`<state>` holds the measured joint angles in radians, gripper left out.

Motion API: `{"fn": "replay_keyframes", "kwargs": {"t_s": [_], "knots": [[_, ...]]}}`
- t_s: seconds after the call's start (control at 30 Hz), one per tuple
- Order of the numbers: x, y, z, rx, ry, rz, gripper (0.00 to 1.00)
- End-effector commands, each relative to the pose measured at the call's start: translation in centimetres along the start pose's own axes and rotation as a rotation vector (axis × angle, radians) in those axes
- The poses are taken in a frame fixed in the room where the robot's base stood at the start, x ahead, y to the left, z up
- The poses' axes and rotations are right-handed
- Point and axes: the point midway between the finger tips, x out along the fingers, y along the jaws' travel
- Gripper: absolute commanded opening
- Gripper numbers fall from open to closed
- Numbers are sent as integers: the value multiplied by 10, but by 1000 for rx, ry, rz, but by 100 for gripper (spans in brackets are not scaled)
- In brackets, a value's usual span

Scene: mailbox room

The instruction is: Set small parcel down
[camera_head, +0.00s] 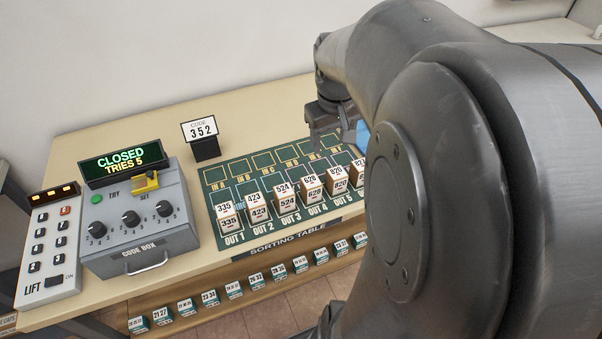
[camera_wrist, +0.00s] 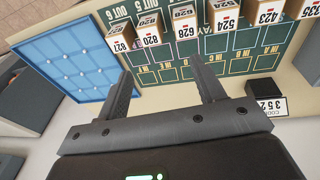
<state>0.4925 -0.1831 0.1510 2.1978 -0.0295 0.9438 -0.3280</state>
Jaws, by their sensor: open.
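Several small brown-and-white parcels stand in a row on the front OUT slots of the green sorting mat (camera_head: 235,179). They include parcel 335 (camera_head: 228,217), parcel 524 (camera_head: 284,195) and parcel 820 (camera_head: 337,182). Parcel 827 shows at the row's end in the wrist view (camera_wrist: 120,37); my arm partly hides it in the head view. My gripper (camera_head: 331,136) is above the back right part of the mat, behind the parcels. In the wrist view its two fingers (camera_wrist: 164,80) are spread with nothing between them. The IN slots in view are bare.
A blue gridded tray (camera_wrist: 80,60) lies beside the mat, near parcel 827. A code card reading 352 (camera_head: 201,131) stands behind the mat. The code box (camera_head: 135,220), showing CLOSED, and the lift panel (camera_head: 50,245) are at left. The table's back is clear.

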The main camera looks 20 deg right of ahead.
Motion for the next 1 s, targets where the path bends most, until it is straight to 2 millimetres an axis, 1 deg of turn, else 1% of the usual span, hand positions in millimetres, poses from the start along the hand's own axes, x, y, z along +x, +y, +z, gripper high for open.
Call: {"fn": "replay_keyframes", "kwargs": {"t_s": [0.03, 0.2, 0.3, 0.4, 0.5, 0.6, 0.7, 1.0], "knots": [[-13, -17, 7, -6, 34, 8, 62], [-41, -60, 35, 3, 135, 4, 62], [-54, -82, 54, 8, 196, -13, 62], [-62, -99, 73, 13, 251, -39, 62], [-67, -112, 89, 18, 294, -67, 62], [-69, -120, 100, 24, 322, -90, 62], [-70, -123, 105, 26, 335, -103, 62], [-70, -124, 107, 29, 338, -107, 62]]}}
